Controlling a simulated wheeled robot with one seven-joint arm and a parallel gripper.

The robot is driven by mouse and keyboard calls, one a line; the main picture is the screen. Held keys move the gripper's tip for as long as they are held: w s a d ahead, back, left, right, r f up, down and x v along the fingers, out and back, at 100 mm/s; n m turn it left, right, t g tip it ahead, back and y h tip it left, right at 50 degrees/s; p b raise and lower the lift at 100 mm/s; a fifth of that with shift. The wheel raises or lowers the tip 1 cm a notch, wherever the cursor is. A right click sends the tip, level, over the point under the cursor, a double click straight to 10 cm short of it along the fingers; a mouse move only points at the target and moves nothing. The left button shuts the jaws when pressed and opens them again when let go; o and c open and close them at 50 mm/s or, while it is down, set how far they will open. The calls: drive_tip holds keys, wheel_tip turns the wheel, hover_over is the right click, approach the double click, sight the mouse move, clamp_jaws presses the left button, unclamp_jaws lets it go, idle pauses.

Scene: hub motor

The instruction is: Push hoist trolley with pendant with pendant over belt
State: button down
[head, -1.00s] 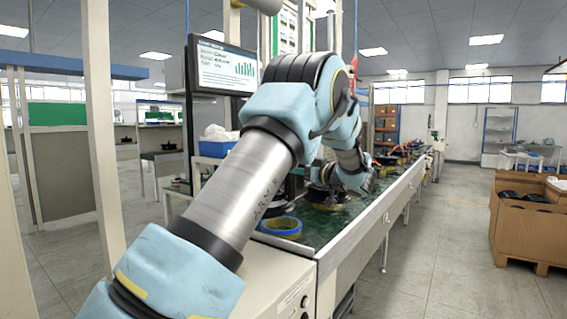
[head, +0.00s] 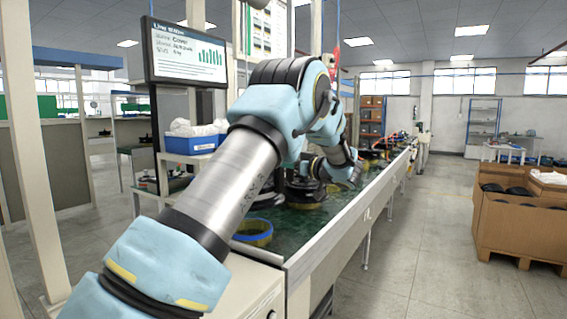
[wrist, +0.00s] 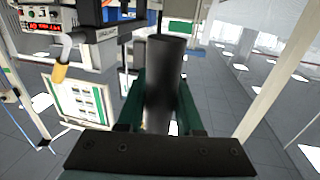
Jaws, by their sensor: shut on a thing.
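My gripper (wrist: 161,110) has dark green fingers, shut on a dark upright cylinder (wrist: 164,75) in the wrist view. The cylinder seems to be the pendant, but I cannot confirm this. In the head view the gripper and what it holds are hidden or too small to tell, beyond my bent arm over the belt. The green belt (head: 308,226) runs away from me toward the back. The hoist trolley cannot be made out clearly.
A blue-and-yellow ring (head: 252,232) and dark round parts (head: 302,188) sit on the belt. A screen (head: 187,54) and blue bin (head: 190,143) stand left. A cardboard crate (head: 522,235) stands right. The floor between belt and crate is clear.

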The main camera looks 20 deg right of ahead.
drive_tip(key=shift+w+d+r, duration=0.1)
drive_tip(key=shift+d+r, duration=0.15)
drive_tip(key=c, duration=0.9)
unclamp_jaws()
drive_tip(key=shift+w+d+f, duration=0.1)
drive_tip(key=o, duration=0.3)
drive_tip(key=shift+f, duration=0.1)
drive_tip(key=b+v, duration=0.3)
drive_tip(key=v, duration=0.7)
drive_tip(key=shift+s+b, duration=0.35)
drive_tip(key=shift+s, duration=0.1)
